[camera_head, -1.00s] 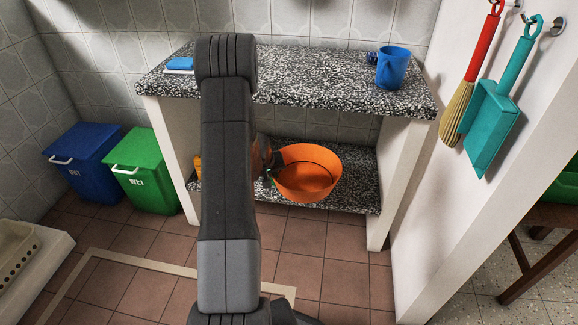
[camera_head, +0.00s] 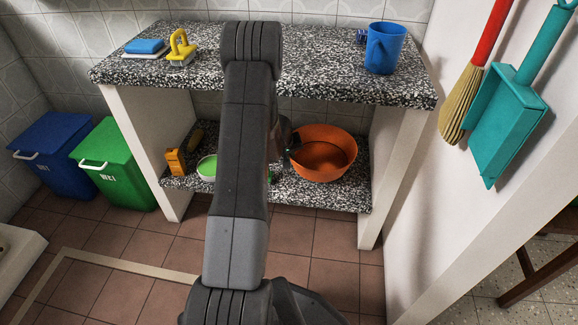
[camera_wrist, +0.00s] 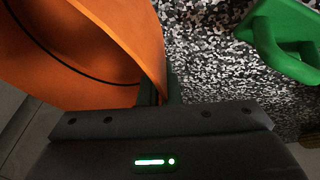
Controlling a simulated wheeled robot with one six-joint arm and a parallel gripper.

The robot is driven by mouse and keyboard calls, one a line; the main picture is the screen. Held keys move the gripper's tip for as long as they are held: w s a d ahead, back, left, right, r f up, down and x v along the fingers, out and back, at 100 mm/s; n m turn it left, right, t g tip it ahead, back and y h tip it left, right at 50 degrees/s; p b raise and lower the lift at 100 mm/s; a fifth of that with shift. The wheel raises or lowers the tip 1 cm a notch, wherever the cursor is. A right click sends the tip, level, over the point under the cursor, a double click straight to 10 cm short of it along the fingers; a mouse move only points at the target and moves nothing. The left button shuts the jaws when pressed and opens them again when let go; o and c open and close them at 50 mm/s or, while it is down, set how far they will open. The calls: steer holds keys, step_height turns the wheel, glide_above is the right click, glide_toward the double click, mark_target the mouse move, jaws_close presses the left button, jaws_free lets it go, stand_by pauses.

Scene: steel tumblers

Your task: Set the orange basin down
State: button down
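The orange basin (camera_head: 322,160) is at the right part of the lower speckled shelf (camera_head: 310,196), within the shelf's front edge and roughly level. Whether its bottom touches the shelf cannot be told. My gripper (camera_head: 291,147) is at the basin's left rim, partly hidden by my arm. In the wrist view, the basin (camera_wrist: 120,45) fills the upper left, and my fingers (camera_wrist: 158,92) close on its wall near the rim. Speckled stone (camera_wrist: 205,65) shows just beside it.
A green handled item (camera_wrist: 285,40) lies on the stone near my gripper. The upper counter (camera_head: 320,65) overhangs; the right support wall (camera_head: 382,165) is close to the basin.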

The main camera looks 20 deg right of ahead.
steer(key=shift+f+b, duration=1.25)
steer(key=shift+f, duration=0.75)
steer(key=shift+f, duration=0.2)
steer(key=c, duration=1.6)
jaws_free()
steer(key=shift+c, duration=0.2)
steer(key=shift+r, duration=0.15)
steer(key=shift+r, duration=0.25)
steer(key=p+v, duration=0.3)
steer(key=v, duration=0.8)
steer(key=shift+s+a+r, duration=0.15)
steer(key=shift+s+r, duration=0.05)
steer(key=shift+r, duration=0.05)
